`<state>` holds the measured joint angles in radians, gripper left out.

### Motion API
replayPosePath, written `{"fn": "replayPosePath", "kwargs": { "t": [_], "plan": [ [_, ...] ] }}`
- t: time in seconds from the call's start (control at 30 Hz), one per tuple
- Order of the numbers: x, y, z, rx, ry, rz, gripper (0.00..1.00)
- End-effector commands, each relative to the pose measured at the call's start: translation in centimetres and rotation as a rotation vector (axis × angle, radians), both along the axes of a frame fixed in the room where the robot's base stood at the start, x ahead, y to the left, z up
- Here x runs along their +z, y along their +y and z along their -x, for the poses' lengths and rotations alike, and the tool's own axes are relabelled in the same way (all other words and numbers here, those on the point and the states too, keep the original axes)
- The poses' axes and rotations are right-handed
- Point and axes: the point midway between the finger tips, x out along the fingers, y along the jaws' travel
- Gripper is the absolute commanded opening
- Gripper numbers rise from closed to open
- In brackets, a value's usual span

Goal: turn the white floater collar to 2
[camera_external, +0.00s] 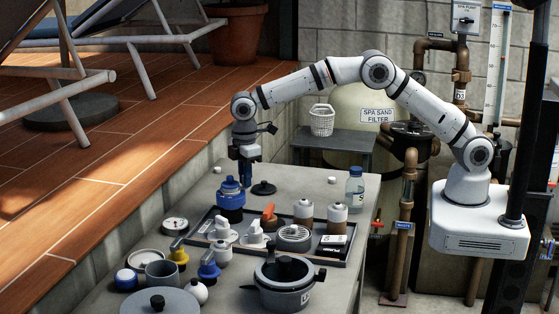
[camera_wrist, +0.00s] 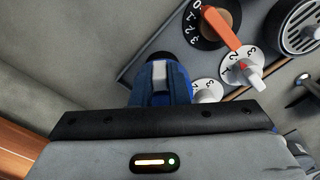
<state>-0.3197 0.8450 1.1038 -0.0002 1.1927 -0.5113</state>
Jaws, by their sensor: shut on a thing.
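My gripper (camera_external: 246,184) points down over the table, just behind and right of a blue container (camera_external: 230,199). In the wrist view my gripper (camera_wrist: 160,72) is shut on a blue thing with a pale grey patch between the fingers. Most of this thing is hidden, so I cannot tell what it is. A white dial (camera_wrist: 241,70) with numerals and a red mark shows right of the fingers, apart from them. A second white part (camera_wrist: 207,91) is partly covered beside it. In the outside view similar white parts stand on the tray. I cannot tell which is the floater collar.
The black tray (camera_external: 340,264) holds an orange lever (camera_external: 268,212), a round grille (camera_external: 294,236) and two capped jars. A bottle (camera_external: 354,190) stands right. A pot (camera_external: 283,290) and several fittings crowd the front.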

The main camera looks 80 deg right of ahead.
Motion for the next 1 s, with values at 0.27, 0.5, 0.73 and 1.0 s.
{"fn": "replayPosePath", "kwargs": {
  "t": [0.27, 0.5, 0.73, 1.0],
  "plan": [
    [0.05, 0.72, 0.63, -0.186, -0.001, -0.001, 0.00],
    [0.06, 1.04, 0.85, -0.277, -0.001, -0.001, 0.00],
    [0.07, 1.15, 0.91, -0.307, -0.001, -0.001, 0.00],
    [0.07, 1.17, 0.91, -0.309, -0.001, -0.001, 0.00]
  ]
}}
